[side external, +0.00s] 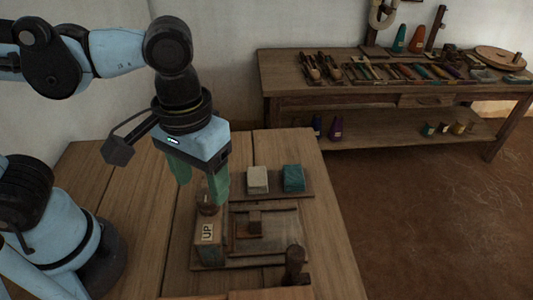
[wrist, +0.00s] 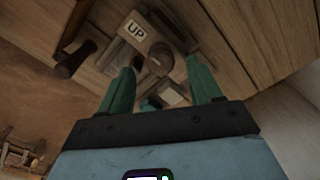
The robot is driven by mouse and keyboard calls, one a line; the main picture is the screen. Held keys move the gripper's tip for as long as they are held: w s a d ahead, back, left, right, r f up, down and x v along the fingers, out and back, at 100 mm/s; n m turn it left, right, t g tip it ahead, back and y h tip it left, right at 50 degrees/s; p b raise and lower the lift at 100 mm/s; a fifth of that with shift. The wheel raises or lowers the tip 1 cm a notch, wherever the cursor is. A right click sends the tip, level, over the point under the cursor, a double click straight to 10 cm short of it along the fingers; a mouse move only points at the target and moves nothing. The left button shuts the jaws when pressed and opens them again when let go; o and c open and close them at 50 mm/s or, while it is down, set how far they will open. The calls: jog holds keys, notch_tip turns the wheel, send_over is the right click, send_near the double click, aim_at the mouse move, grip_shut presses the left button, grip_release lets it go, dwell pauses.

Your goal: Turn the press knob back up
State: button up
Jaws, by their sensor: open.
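The press knob (side external: 207,208) is a dark brown round knob on top of a wooden block (side external: 208,246) with a white "UP" label. In the wrist view the knob (wrist: 160,62) shows between the fingertips, with the "UP" label (wrist: 135,28) beyond it. My gripper (side external: 200,192) points down over the block with its green fingers apart, and one finger partly covers the knob in the side view. The open fingers also show in the wrist view (wrist: 160,68). I cannot tell whether the fingertips reach down beside the knob or touch it.
A wooden tray (side external: 272,222) with a small block lies right of the knob block. A pale block (side external: 257,180) and a teal block (side external: 293,178) stand behind it. A dark upright peg (side external: 294,262) stands at the front right. A tool bench (side external: 390,104) is at the back.

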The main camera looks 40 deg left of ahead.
aim_at(204, 196)
notch_tip(204, 196, up, 9)
dwell(0.5)
jog(key=w+a+f+m+t, duration=0.1)
jog(key=w+a+f+t, duration=0.2)
jog(key=a, duration=0.4)
jog(key=w+a+f+m+t, duration=0.1)
jog(key=w+a+f+t, duration=0.3)
jog(key=w+a+f, duration=0.1)
jog(key=shift+w+a+f, duration=0.4)
jog(key=shift+a+f, duration=0.5)
jog(key=shift+a, duration=0.25)
